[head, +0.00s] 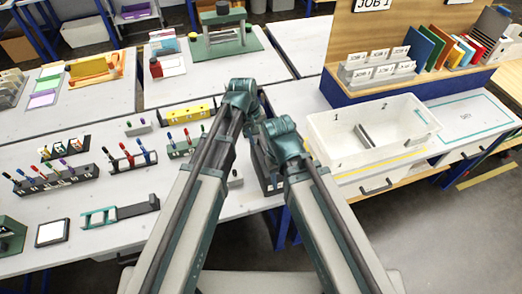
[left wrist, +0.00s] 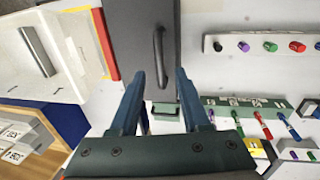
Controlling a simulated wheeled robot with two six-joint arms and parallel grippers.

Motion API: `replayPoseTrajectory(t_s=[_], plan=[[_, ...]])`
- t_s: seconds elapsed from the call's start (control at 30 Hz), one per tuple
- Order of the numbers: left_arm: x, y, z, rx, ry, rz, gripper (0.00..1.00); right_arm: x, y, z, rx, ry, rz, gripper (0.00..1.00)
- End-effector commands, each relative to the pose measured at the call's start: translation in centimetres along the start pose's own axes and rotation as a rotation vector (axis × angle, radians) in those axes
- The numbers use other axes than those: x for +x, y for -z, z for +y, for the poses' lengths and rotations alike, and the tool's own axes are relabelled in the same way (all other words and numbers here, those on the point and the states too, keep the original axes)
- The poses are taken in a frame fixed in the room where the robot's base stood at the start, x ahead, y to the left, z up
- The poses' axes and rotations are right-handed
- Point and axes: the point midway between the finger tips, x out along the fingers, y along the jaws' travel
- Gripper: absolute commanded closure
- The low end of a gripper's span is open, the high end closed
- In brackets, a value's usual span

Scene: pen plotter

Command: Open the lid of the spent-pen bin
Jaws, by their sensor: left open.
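The spent-pen bin appears as a dark grey box (head: 268,178) between my arms in the head view, largely hidden by them. In the left wrist view its flat dark lid (left wrist: 132,25) looks closed and carries a black bar handle (left wrist: 159,57). My left gripper (left wrist: 158,78) is open and empty, its two fingers apart on either side of the handle's line, with the handle mostly beyond the tips. I cannot tell contact. A small green block (left wrist: 164,108) shows between the fingers. In the head view my left gripper is mostly hidden by my arms. My right gripper is not seen.
A white numbered tray (head: 370,130) stands right of the bin. A green pen rack (head: 187,147) and a yellow block (head: 187,113) lie to the left. In the left wrist view a pale rack with coloured pens (left wrist: 265,46) sits close beside the bin.

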Motion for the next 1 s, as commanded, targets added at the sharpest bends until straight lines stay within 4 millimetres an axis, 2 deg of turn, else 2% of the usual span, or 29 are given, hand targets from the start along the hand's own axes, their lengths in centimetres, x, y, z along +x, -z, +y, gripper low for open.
replayPoseTrajectory(t_s=[0.03,0.2,0.37,0.63,0.67,0.9,1.0], plan=[[1.5,0.0,-0.1,0.001,0.0,0.0,0.53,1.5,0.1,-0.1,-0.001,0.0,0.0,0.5],[3.6,0.0,-0.1,0.001,0.0,0.0,0.53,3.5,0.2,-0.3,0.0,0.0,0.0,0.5],[4.3,0.0,0.0,0.001,0.0,0.0,0.53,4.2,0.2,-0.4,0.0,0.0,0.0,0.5],[4.2,0.0,0.0,0.0,0.0,0.0,0.53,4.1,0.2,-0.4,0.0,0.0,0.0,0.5],[4.2,0.0,0.0,0.0,0.0,0.0,0.57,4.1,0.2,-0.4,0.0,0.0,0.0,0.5],[4.2,0.0,0.0,0.0,0.0,0.0,1.0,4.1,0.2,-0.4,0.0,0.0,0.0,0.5],[4.2,0.0,0.0,0.0,0.0,0.0,1.0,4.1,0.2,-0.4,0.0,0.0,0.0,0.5]])
